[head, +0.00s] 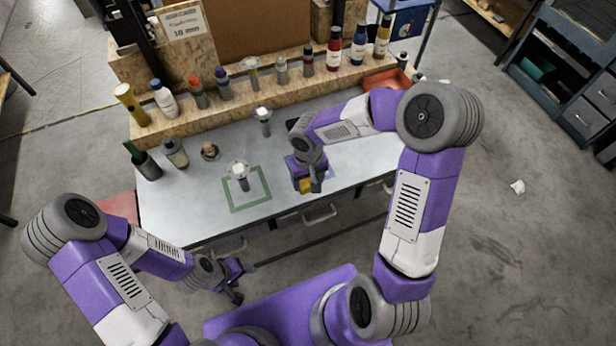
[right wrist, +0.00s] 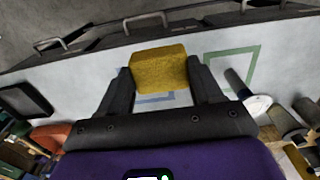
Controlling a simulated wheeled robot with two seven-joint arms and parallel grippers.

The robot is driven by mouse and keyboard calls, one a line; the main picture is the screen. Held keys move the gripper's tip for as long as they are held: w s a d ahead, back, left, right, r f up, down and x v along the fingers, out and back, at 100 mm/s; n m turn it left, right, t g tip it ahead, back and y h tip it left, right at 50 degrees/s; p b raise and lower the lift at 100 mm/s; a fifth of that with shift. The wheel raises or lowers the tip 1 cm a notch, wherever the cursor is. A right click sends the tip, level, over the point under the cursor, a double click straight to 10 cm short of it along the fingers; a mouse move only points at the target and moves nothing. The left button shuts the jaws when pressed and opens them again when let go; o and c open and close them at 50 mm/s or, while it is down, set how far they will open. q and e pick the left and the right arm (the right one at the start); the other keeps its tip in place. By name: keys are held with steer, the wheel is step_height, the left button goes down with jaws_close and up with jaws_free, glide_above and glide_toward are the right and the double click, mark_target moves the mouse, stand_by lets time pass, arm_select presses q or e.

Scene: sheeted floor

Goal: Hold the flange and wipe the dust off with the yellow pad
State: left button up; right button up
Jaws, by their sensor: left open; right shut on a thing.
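A metal flange (head: 239,172) with a pale round disc and a stem stands inside the green square outline (head: 262,206) on the table. It also shows right of my gripper in the right wrist view (right wrist: 258,105). My right gripper (head: 309,186) is shut on the yellow pad (right wrist: 158,70), above the table to the right of the flange. The pad (head: 305,185) is partly hidden by the gripper in the head view. My left gripper (head: 236,286) is open and empty, low in front of the table's front edge, apart from the flange. Dust is too small to make out.
A similar flanged part (head: 263,116) stands farther back. Several bottles and tools line the wooden ledge (head: 210,122) at the back. Drawer handles (head: 320,215) stick out in front. The table's front middle is mostly clear.

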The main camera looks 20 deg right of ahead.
steer(key=w+a+r, duration=0.2)
steer(key=w+a, duration=0.5)
steer(key=a, duration=0.1)
steer(key=w+a+r, duration=0.3)
steer(key=w+a, duration=0.5)
steer(key=a, duration=0.1)
steer(key=shift+w+a, duration=0.15)
steer(key=shift+a, duration=0.05)
arm_select(q)
steer(key=shift+o, duration=0.3)
